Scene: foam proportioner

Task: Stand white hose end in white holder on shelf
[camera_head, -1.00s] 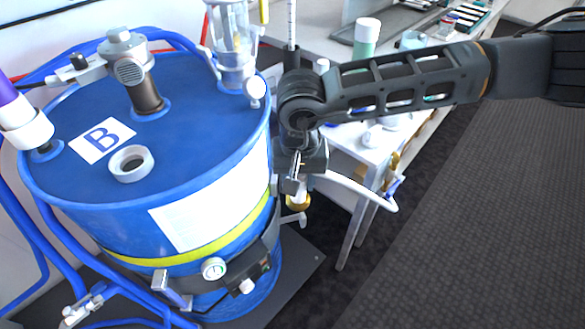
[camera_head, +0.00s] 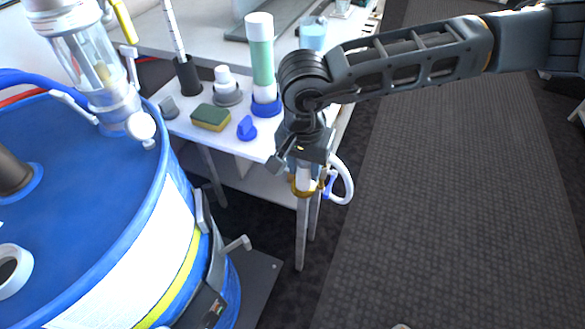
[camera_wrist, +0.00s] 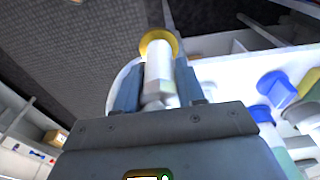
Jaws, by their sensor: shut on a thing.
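My gripper (camera_head: 304,168) is shut on the white hose end (camera_wrist: 158,68), which has a gold ring (camera_wrist: 158,42) at its tip. In the head view the gold ring (camera_head: 303,187) points down, in front of the shelf's right corner. The white hose (camera_head: 346,180) loops off to the right of the gripper. A white piece on a round grey base (camera_head: 227,92) stands on the white shelf (camera_head: 185,128); I cannot tell whether it is the white holder. The arm hides part of the shelf.
The shelf also carries a green tube (camera_head: 262,62) in a blue base, a sponge (camera_head: 211,117), a blue piece (camera_head: 247,128) and a black holder (camera_head: 188,76) with a graduated rod. The blue drum (camera_head: 85,190) stands at left. Open carpet (camera_head: 440,200) lies right.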

